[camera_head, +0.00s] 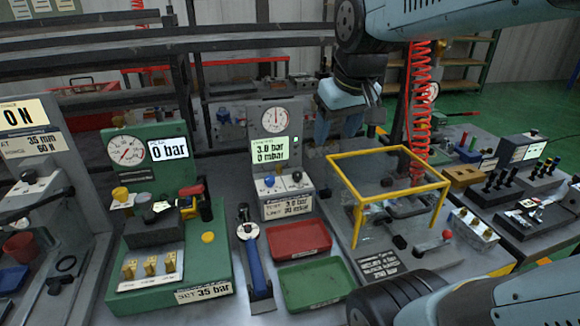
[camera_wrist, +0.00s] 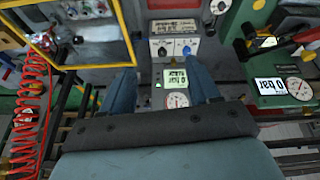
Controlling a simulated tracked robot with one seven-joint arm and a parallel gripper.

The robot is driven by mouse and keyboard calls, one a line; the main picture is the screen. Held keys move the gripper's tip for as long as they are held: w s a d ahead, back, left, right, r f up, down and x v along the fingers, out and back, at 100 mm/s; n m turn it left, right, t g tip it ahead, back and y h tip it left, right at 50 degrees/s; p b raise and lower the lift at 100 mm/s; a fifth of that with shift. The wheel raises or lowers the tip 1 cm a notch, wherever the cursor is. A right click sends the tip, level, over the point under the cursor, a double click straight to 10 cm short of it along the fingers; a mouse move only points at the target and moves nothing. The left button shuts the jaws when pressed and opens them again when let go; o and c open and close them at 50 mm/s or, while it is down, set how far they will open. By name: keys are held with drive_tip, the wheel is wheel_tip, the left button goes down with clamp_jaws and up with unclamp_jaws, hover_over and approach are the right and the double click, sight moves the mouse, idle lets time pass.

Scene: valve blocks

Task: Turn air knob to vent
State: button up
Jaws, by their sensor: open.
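The panel (camera_wrist: 175,45) also shows in the wrist view, beyond the fingertips. My gripper (camera_wrist: 162,71) is open and empty, its two blue fingers apart. In the head view my gripper (camera_head: 337,128) hangs right of the gauge, apart from the knobs.
A yellow-framed guard (camera_head: 388,152) stands to the right, with a red coiled hose (camera_head: 419,110) behind it. A green pressure rig (camera_head: 160,240) stands to the left. Red (camera_head: 298,240) and green (camera_head: 316,284) trays lie in front of the unit.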

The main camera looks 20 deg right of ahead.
drive_tip(key=w+f+n+g, duration=0.2)
drive_tip(key=w+f+n, duration=0.1)
drive_tip(key=w, duration=0.9)
drive_tip(key=n+g, duration=0.2)
drive_tip(key=n, duration=0.1)
approach(298, 174)
drive_tip(key=f, duration=0.8)
drive_tip(key=shift+w+f, duration=0.2)
drive_tip(key=shift+f, duration=0.15)
drive_tip(key=shift+c, duration=0.2)
drive_tip(key=c, duration=1)
